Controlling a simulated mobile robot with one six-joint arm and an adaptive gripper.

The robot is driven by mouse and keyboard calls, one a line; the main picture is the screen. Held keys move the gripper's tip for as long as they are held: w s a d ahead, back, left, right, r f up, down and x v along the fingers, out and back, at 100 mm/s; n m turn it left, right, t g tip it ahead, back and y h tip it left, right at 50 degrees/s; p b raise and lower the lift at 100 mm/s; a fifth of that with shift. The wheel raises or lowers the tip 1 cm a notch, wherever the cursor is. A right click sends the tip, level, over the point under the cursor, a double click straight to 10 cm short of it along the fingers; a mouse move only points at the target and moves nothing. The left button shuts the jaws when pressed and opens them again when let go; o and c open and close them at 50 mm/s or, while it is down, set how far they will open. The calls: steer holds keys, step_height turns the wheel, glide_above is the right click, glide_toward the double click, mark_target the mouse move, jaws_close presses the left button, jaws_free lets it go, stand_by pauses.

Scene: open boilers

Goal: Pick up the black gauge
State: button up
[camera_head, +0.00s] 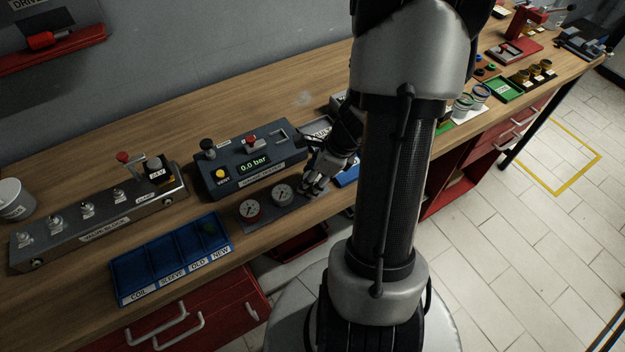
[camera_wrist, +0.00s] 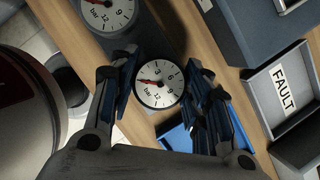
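A round gauge with a white face, dark rim and red needle (camera_wrist: 158,84) lies between my fingers in the wrist view. I take it as the black gauge, though its body is hidden. My gripper (camera_wrist: 162,72) is open, with one finger on either side of the gauge; whether they touch it is unclear. In the head view my gripper (camera_head: 314,189) is low over the right end of a dark gauge plate (camera_head: 268,215) and hides what is under it. A second gauge (camera_head: 283,194) stands just left of it and also shows in the wrist view (camera_wrist: 107,12).
The pressure unit reading 0.0 bar (camera_head: 250,164) stands behind. A blue divided tray (camera_head: 124,273) lies to the left. The FAULT tray (camera_wrist: 258,78) is close by my gripper.

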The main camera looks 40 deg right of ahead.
steer(key=c, duration=0.6)
steer(key=shift+r, duration=0.15)
